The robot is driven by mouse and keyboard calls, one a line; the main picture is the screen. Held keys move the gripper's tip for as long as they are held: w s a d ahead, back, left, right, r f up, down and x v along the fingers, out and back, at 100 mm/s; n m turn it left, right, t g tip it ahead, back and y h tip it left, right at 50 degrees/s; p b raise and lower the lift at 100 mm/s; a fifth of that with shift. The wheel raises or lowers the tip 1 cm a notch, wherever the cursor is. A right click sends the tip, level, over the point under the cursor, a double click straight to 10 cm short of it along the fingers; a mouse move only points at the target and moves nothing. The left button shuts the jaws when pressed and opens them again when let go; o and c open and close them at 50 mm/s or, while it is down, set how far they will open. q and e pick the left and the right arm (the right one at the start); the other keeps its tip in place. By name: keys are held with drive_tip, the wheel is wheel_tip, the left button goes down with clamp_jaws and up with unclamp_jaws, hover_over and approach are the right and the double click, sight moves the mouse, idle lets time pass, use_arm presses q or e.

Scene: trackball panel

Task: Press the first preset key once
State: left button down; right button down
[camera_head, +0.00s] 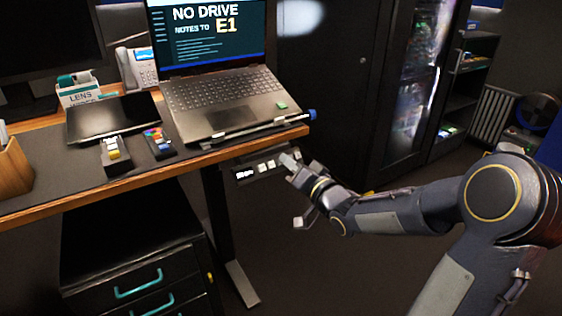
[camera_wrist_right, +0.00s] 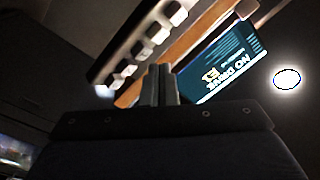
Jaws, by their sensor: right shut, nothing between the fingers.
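A dark control panel (camera_head: 256,173) hangs under the front edge of the desk, with a small lit display (camera_head: 244,174) at its left and several pale keys (camera_head: 262,167) to the right of it. In the right wrist view the keys (camera_wrist_right: 141,49) run in a slanting row along the panel. I cannot read their labels, so I cannot tell which is the first preset key. My right gripper (camera_head: 289,158) is at the panel's right end; in the wrist view its fingers (camera_wrist_right: 160,84) are together and empty, close to the key row. Contact with a key cannot be made out. My left gripper is out of view.
A laptop (camera_head: 220,105) stands on the desk above the panel, near the desk's wooden front edge (camera_head: 150,178). A black drawer cabinet (camera_head: 135,250) and a desk leg (camera_head: 222,225) stand below. The floor to the right of the leg is open.

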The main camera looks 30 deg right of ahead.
drive_tip(key=shift+f, duration=0.1)
drive_tip(key=shift+w+f+b, duration=0.15)
drive_tip(key=shift+w+b, duration=0.15)
drive_tip(key=shift+w, duration=0.05)
drive_tip(key=shift+w+f+b, duration=0.3)
idle(0.8)
drive_tip(key=shift+r, duration=0.1)
drive_tip(key=shift+s+r+p, duration=0.45)
drive_tip(key=shift+s+p, duration=0.05)
drive_tip(key=shift+s, duration=0.15)
drive_tip(key=s+r+p, duration=0.1)
drive_tip(key=s, duration=0.1)
drive_tip(key=s+r+p, duration=0.1)
drive_tip(key=r+p, duration=0.1)
drive_tip(key=shift+s+d+r, duration=0.1)
drive_tip(key=shift+s+d, duration=0.05)
drive_tip(key=shift+s, duration=0.25)
